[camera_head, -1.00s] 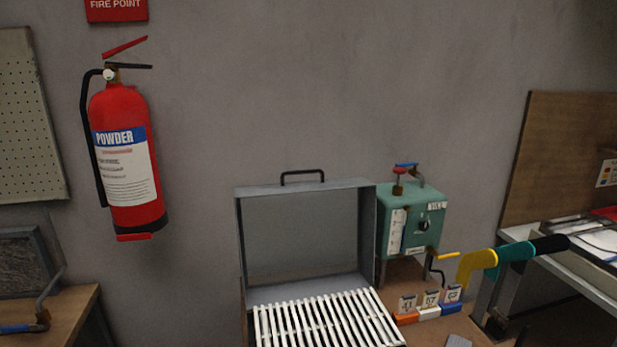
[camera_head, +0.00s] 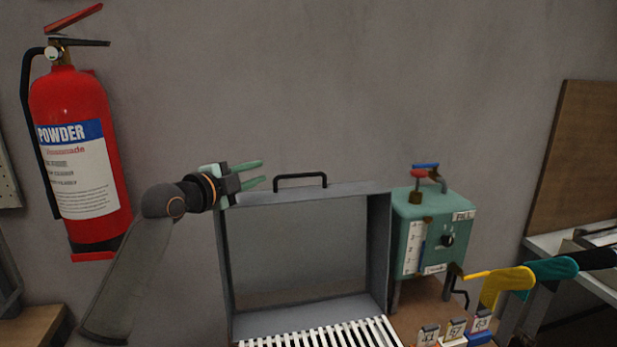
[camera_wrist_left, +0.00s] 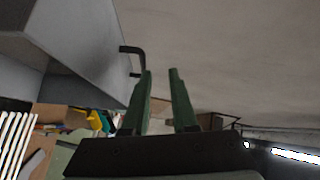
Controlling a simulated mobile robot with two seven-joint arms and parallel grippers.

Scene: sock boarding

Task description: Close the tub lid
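The tub's grey lid (camera_head: 350,190) stands raised and open, with its hollow side facing me. A black bar handle (camera_head: 300,177) sits on its top edge. Below it a white slatted rack (camera_head: 330,334) shows at the bottom of the head view. My left gripper (camera_head: 262,174) is open and empty, just left of the handle, with its green fingers pointing right toward it. In the left wrist view the handle (camera_wrist_left: 133,60) shows beside the open fingers (camera_wrist_left: 160,75), on the left, and the lid (camera_wrist_left: 75,50) fills the upper left. My right gripper is not in view.
A green steam unit (camera_head: 432,232) with a gauge stands right of the lid. Yellow and teal foot-shaped forms (camera_head: 505,282) and numbered blocks (camera_head: 455,333) are at the lower right. A red fire extinguisher (camera_head: 80,150) hangs on the wall at left.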

